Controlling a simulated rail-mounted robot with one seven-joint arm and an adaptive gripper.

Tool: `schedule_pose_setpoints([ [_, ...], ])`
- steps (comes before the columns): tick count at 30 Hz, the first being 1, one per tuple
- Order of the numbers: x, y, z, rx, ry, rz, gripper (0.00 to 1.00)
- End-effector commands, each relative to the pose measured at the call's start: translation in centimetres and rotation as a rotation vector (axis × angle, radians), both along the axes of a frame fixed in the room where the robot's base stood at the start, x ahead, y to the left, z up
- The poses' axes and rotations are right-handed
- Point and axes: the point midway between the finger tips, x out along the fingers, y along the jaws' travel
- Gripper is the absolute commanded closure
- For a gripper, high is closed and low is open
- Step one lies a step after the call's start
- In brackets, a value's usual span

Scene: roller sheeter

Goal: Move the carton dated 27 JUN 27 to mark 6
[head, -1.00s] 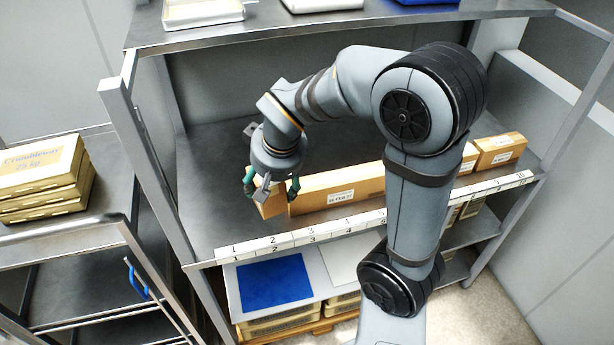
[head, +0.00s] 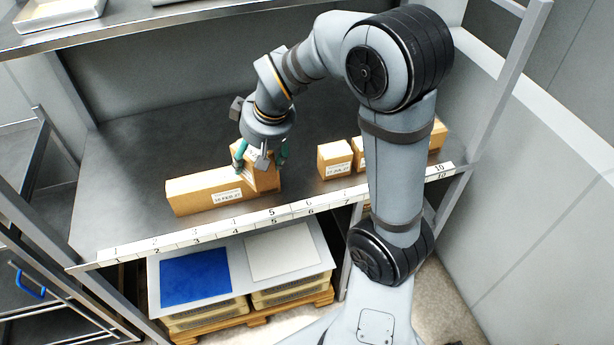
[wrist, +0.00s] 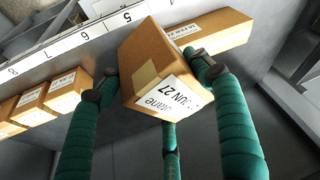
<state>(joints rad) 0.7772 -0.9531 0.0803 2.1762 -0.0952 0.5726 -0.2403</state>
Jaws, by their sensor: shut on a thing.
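My gripper (head: 262,160) is shut on a small brown carton (head: 264,181), near marks 5 and 6 of the shelf's front strip. In the wrist view the held carton (wrist: 150,62) sits between my green fingers. Its white label shows "JUN 27"; the day cannot be read. In the head view the carton overlaps the right end of a long carton (head: 195,197); I cannot tell whether they touch or how high it is held. The number strip (head: 237,224) runs along the shelf's front edge. Mark 6 (head: 308,205) is just right of the held carton.
The long carton's label seems to read a FEB 27 date. Right of the held carton is a bare gap, then a small labelled carton (head: 335,161) near mark 7 and others, partly behind my arm. The shelf (head: 130,150) is clear behind. An upper shelf (head: 180,18) overhangs.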

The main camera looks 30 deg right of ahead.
Motion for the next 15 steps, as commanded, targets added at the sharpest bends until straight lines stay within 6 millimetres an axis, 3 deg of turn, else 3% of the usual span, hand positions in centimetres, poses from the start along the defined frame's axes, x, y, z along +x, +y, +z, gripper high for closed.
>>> schedule_pose_setpoints([
  [8,2.0,-4.3,-1.8,0.005,-0.001,0.318,0.65],
  [15,4.1,-8.6,-3.7,0.007,-0.003,0.724,0.65],
])
